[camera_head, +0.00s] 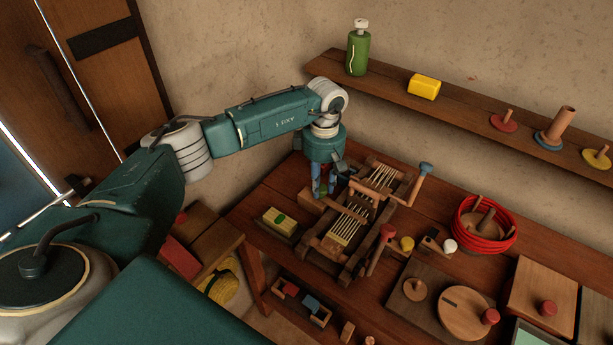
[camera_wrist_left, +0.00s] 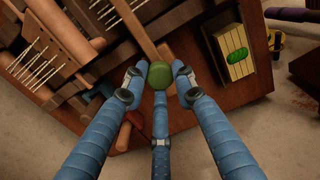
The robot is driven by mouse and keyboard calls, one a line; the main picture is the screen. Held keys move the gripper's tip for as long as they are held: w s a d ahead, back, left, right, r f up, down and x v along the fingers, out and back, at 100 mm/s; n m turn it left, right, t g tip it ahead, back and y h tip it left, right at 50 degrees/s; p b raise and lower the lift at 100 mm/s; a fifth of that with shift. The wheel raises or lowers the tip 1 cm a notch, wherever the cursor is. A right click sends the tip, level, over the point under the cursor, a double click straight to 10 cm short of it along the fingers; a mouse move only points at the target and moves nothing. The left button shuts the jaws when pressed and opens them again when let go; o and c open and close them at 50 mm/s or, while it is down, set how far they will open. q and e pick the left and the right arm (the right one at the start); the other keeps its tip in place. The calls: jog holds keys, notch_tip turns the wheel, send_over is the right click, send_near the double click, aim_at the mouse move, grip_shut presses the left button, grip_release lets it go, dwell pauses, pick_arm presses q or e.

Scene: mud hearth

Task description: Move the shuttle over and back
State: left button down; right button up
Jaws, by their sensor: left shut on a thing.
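A wooden loom (camera_head: 332,246) with pale warp threads stands on the table; its threads (camera_wrist_left: 42,55) also show at the left of the left wrist view. My left gripper (camera_head: 323,187) reaches down at the loom's left side. In the left wrist view its blue fingers (camera_wrist_left: 160,88) are closed around a round green knob (camera_wrist_left: 160,73). A wooden bar ends close to the knob, and it looks like part of the shuttle, but the fingers hide the joint. The shuttle's body cannot be told clearly from the other loom bars. My right gripper is not in view.
A lever with a blue knob (camera_head: 426,168) and one with a red knob (camera_head: 388,231) rise from the loom. A block with a green oval (camera_head: 280,220) lies left of it. A red coil (camera_head: 487,238) stands right. A wall shelf (camera_head: 458,108) runs behind.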

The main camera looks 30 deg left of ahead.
pick_arm(q)
jog(key=shift+w+d+r, duration=0.1)
jog(key=shift+d, duration=0.1)
jog(key=c, duration=1.4)
grip_release()
notch_tip(320, 180, up, 12)
jog(key=shift+c, duration=0.2)
